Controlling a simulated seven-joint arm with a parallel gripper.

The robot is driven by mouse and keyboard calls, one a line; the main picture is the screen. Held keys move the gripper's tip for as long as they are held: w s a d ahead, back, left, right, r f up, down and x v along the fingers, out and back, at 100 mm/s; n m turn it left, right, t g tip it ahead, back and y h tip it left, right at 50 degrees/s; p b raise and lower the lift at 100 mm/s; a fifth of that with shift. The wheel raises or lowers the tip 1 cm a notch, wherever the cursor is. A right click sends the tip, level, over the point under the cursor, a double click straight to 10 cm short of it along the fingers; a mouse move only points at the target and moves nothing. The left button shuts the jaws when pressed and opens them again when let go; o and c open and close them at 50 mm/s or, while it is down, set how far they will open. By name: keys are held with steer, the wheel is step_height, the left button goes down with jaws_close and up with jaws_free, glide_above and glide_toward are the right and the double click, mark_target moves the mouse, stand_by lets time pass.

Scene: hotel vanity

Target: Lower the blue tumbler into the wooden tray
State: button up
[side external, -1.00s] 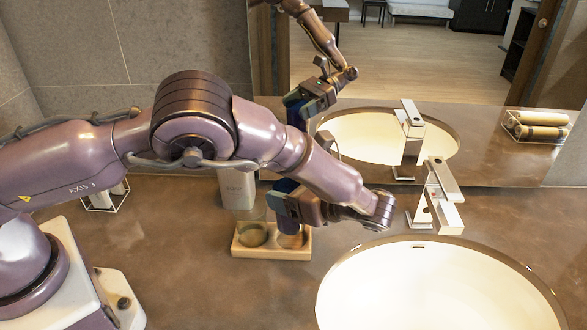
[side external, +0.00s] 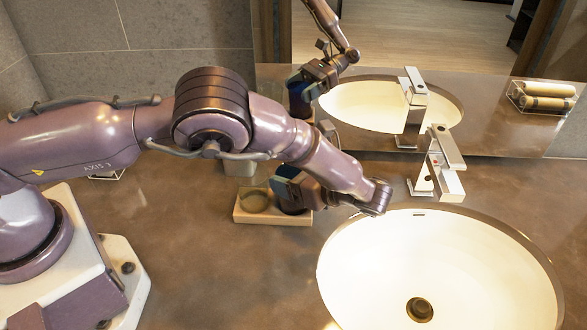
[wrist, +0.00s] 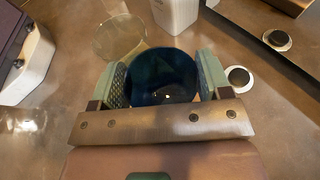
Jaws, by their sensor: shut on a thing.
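My gripper (wrist: 157,85) is shut on the dark blue tumbler (wrist: 165,72), with one green pad on each side of it. The tumbler's open mouth faces the wrist camera. In the side view my gripper (side external: 290,190) is over the right part of the wooden tray (side external: 262,217). The tumbler is mostly hidden there by the fingers and arm. Its lower end is at the tray's right part; I cannot tell whether it touches the tray floor. A clear glass (side external: 254,200) stands at the tray's left and also shows in the wrist view (wrist: 120,38).
A pale container (side external: 240,165) stands behind the tray and shows in the wrist view (wrist: 178,14). A chrome faucet (side external: 438,165) and white basin (side external: 440,265) are to the right. The mirror runs along the back. Counter in front of the tray is clear.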

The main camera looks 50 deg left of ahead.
steer(key=o, duration=1.4)
steer(key=shift+v, duration=3.75)
steer(key=shift+r, duration=0.1)
steer(key=s+a+r+n+h, duration=0.35)
steer(key=a+r+h, duration=0.2)
steer(key=r, duration=0.45)
steer(key=s+a+r+n+h, duration=0.2)
steer(key=a+r+n+h, duration=0.3)
steer(key=r, duration=0.5)
steer(key=s+a+r+n+t+h, duration=0.1)
steer(key=s+n+t, duration=0.1)
steer(key=s, duration=0.3)
steer(key=s+a+r+n+t+h, duration=0.1)
steer(key=s+a+r+n+t, duration=0.1)
steer(key=s, duration=0.4)
steer(key=s+a+r+n+t+h, duration=0.1)
steer(key=s+a+n+t+h, duration=0.1)
steer(key=s, duration=0.4)
steer(key=shift+s+a+r+n+t, duration=0.2)
steer(key=shift+r+n+t, duration=0.15)
steer(key=shift+n+t, duration=0.45)
